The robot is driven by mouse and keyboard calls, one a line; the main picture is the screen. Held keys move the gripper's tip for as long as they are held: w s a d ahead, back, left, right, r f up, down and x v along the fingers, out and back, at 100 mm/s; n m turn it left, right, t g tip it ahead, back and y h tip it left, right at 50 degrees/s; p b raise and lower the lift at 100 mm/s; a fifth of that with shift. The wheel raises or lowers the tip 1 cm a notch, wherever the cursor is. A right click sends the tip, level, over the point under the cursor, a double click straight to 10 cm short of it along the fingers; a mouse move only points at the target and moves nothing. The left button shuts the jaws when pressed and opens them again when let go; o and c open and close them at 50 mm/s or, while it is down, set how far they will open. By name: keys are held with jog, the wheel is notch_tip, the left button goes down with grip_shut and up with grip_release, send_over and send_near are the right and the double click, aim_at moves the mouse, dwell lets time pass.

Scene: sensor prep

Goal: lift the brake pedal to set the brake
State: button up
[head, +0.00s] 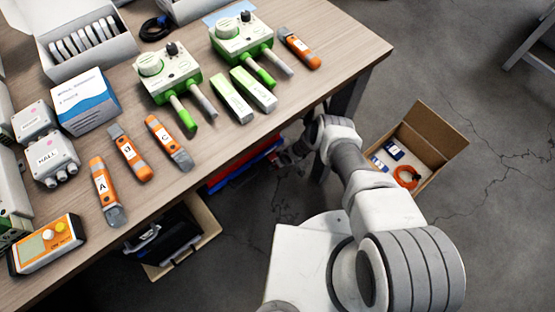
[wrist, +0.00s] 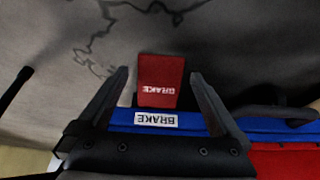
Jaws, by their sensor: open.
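The red brake pedal (wrist: 161,80), marked BRAKE, shows in the wrist view beyond a blue bar (wrist: 200,123) that carries a white BRAKE label (wrist: 156,120). My gripper (wrist: 159,74) is open, with one dark finger on each side of the pedal in the picture and a gap on both sides. I cannot tell whether the fingertips are level with the pedal in depth. In the head view my gripper (head: 287,160) is low beside the table's front edge, next to a red and blue unit (head: 240,167) partly hidden under the table. The pedal cannot be made out there.
The wooden table (head: 335,62) overhangs the unit and bears sensors, orange tools and boxes. An open cardboard box (head: 440,135) stands on the floor to the right of my arm. Another box (head: 205,222) with black items is at the lower left.

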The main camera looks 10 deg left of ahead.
jog(key=shift+c, duration=0.3)
grip_shut()
dwell(0.4)
